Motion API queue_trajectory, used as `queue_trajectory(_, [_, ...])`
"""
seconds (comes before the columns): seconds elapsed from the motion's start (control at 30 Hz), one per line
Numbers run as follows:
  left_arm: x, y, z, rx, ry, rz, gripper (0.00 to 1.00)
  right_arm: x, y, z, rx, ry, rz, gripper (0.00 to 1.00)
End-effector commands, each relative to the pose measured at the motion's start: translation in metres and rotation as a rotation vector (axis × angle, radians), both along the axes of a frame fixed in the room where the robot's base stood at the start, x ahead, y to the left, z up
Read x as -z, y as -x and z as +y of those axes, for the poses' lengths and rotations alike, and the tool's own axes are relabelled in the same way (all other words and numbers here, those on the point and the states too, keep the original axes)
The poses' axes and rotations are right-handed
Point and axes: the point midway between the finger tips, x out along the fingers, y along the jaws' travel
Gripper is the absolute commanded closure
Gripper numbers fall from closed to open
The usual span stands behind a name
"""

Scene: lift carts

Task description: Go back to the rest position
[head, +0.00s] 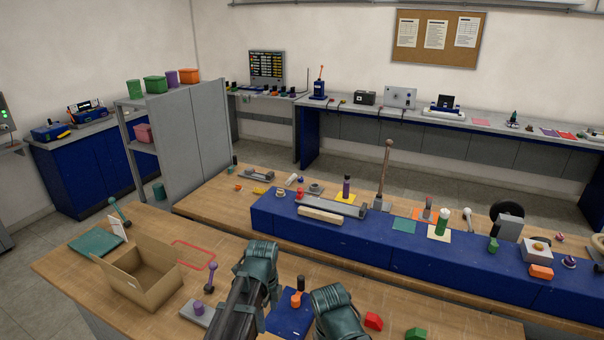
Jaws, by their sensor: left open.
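My left gripper (298,284) comes in at the bottom middle of the head view, over the front wooden table (405,322). Its two teal fingers are spread wide apart, and I see nothing held between them. Below the gap lies a blue plate (282,322) with an orange piece (296,300) and a dark knob on it; the fingers partly hide the plate. Whether a finger touches it I cannot tell. My right gripper is not in view.
An open cardboard box (150,288) stands left on the front table, beside a grey plate with a purple knob (198,307). Behind is a long blue riser (330,232) crowded with parts and an upright rod (384,172).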

Motion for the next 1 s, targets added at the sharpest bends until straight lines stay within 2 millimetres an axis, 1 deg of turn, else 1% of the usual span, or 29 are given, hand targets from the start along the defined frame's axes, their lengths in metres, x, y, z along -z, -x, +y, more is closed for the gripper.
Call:
queue_trajectory(0.03, [0.008,0.010,-0.005,-0.066,-0.005,0.001,0.16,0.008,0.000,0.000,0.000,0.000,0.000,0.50])
queue_trajectory(0.17, [0.022,0.036,-0.019,-0.336,-0.025,0.002,0.16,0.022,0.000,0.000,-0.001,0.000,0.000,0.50])
queue_trajectory(0.4, [0.046,0.085,-0.040,-0.892,-0.068,-0.014,0.16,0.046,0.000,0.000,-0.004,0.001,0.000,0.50])
queue_trajectory(0.5, [0.054,0.103,-0.046,-1.103,-0.082,-0.028,0.16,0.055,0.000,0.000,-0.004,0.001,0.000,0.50])
queue_trajectory(0.6, [0.060,0.117,-0.051,-1.278,-0.092,-0.044,0.16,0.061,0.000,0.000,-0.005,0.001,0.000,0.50])
queue_trajectory(0.7, [0.064,0.126,-0.053,-1.407,-0.100,-0.057,0.16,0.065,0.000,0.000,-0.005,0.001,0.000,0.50])
queue_trajectory(0.8, [0.066,0.132,-0.055,-1.489,-0.103,-0.065,0.16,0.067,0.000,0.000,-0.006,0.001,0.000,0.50])
queue_trajectory(1.0, [0.066,0.134,-0.056,-1.539,-0.104,-0.070,0.16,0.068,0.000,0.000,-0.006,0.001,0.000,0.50])
